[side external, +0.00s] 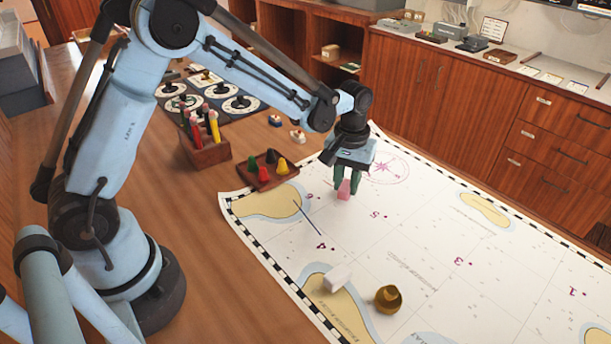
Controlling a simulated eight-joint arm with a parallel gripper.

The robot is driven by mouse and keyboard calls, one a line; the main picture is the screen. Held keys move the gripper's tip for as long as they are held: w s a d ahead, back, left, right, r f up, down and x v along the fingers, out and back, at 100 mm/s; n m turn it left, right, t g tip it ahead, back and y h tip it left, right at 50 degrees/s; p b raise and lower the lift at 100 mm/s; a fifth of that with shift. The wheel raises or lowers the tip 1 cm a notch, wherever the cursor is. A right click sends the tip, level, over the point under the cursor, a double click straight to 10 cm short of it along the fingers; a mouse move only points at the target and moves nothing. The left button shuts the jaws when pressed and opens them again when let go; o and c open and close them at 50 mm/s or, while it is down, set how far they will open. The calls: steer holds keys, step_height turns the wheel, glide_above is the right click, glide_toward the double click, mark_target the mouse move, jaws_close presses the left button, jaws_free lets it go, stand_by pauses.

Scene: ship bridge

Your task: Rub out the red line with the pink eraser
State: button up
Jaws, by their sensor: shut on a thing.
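My gripper (346,184) points down over the upper left part of the white sea chart (412,232). It is shut on the pink eraser (344,191), whose lower part shows between the fingers. The eraser is at or just above the chart; I cannot tell if it touches. I cannot make out a red line on the chart. A dark thin line (321,220) runs on the chart to the lower left of the eraser. Small red numbers and a faint pink compass rose (386,169) are printed on the chart.
A white block (337,278) and a round brass object (388,299) stand on the chart's near part. A wooden tray of coloured cones (262,183) and a pencil box (206,151) stand left of the chart. Dial cards (240,104) lie behind. The chart's right side is clear.

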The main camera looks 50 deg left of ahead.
mark_target(321, 179)
steer(key=shift+a, duration=0.35)
steer(key=shift+s+a, duration=0.2)
steer(key=shift+a, duration=0.85)
steer(key=shift+s+a, duration=0.1)
steer(key=shift+a, duration=0.8)
steer(key=shift+s+a+f, duration=0.1)
steer(key=shift+s+a, duration=0.05)
steer(key=shift+a, duration=1.15)
steer(key=shift+d+r, duration=0.2)
steer(key=shift+r, duration=2.85)
